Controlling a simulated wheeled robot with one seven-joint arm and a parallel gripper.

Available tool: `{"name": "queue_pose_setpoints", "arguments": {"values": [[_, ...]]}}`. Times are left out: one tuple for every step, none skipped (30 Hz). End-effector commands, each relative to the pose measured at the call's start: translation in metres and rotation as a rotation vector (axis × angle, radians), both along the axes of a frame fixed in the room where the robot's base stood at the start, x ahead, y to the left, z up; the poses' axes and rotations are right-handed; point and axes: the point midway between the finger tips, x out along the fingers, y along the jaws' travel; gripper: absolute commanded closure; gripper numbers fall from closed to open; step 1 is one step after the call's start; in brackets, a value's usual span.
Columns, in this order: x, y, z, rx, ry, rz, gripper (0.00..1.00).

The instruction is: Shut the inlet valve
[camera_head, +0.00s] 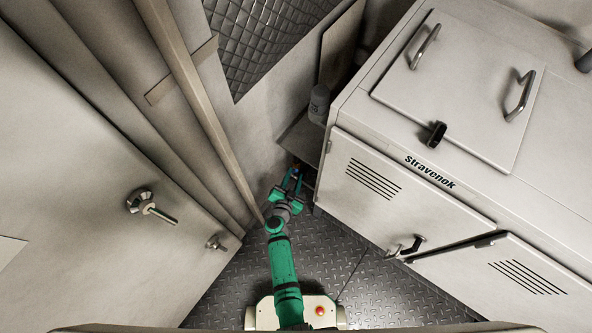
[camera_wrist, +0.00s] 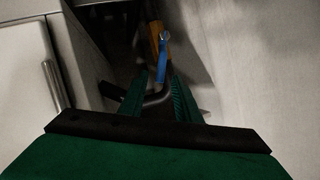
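The inlet valve shows in the wrist view as a blue lever (camera_wrist: 163,50) on an orange-brown pipe (camera_wrist: 154,30). The lever runs roughly along the pipe and lies just beyond my fingertips. My gripper (camera_wrist: 159,85) points toward it with its two green fingers apart. A dark curved piece shows between the fingers; I cannot tell whether it touches them. In the head view my gripper (camera_head: 292,174) reaches into the narrow gap left of the white chiller cabinet. There the valve is mostly hidden, with only a small blue and orange patch near the fingertips.
The white chiller cabinet (camera_head: 365,185) stands close on the right, with a grey shelf (camera_head: 303,139) at its left side carrying a grey bottle (camera_head: 319,104). A pale wall with a post is on the left, with a door knob (camera_head: 140,201). The tread-plate floor (camera_head: 335,262) is clear.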

Motion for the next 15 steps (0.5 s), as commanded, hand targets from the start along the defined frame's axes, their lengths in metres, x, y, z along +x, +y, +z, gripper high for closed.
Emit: {"name": "queue_pose_setpoints", "arguments": {"values": [[0.008, -0.002, -0.002, 0.001, 0.0, 0.0, 0.7], [0.012, -0.003, -0.004, 0.0, -0.001, -0.002, 0.7], [0.017, -0.004, -0.006, -0.001, 0.0, -0.001, 0.7], [0.019, -0.005, -0.007, 0.001, 0.0, -0.001, 0.7], [0.023, -0.006, -0.008, 0.0, -0.001, 0.0, 0.7], [0.026, -0.007, -0.01, 0.0, 0.0, 0.0, 0.7], [0.028, -0.007, -0.011, 0.001, 0.0, 0.0, 0.7], [0.029, -0.008, -0.011, 0.001, 0.0, 0.0, 0.7], [0.032, -0.008, -0.012, 0.001, 0.0, 0.0, 0.7], [0.033, -0.009, -0.012, 0.001, 0.0, 0.0, 0.7], [0.034, -0.009, -0.013, 0.001, 0.0, 0.0, 0.7], [0.034, -0.009, -0.013, 0.001, 0.0, 0.0, 0.7], [0.035, -0.009, -0.013, 0.001, 0.0, 0.0, 0.7], [0.035, -0.009, -0.013, 0.001, 0.0, 0.0, 0.7], [0.035, -0.009, -0.014, 0.002, 0.0, -0.001, 0.7]]}}
